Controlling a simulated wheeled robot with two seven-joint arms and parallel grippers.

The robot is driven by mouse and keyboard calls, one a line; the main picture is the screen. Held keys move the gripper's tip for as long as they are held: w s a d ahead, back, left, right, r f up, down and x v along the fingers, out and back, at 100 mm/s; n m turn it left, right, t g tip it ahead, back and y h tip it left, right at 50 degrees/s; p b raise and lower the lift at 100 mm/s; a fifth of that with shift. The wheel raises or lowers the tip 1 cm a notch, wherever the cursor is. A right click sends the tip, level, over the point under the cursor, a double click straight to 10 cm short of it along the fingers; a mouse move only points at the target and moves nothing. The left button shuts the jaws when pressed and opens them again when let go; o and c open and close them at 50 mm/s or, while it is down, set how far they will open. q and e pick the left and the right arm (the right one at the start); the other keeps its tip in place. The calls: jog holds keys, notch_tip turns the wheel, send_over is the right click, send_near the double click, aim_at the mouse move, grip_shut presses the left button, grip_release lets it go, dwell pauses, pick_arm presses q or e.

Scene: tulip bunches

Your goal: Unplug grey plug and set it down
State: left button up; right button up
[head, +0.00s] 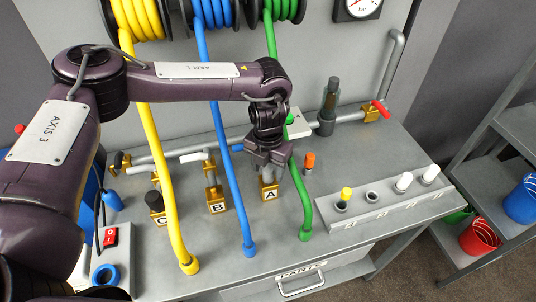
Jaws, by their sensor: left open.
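My left gripper (269,165) is open and points down over the brass block marked A (269,192) on the grey bench. A grey upright piece, which looks like the grey plug, stands in block A, at or between the fingers. The gripper hides much of it, and I cannot tell whether the fingers touch it. My right gripper is not in view.
Yellow (158,150), blue (228,160) and green (305,210) hoses hang to the bench around block A. An orange-topped plug (309,161) stands just right. A sloped rack (385,210) holds yellow and white plugs, with one hole empty. Block B (217,207) is left.

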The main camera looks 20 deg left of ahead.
pick_arm(q)
jog(key=shift+f, duration=0.6)
jog(key=shift+r, duration=0.1)
jog(key=c, duration=1.2)
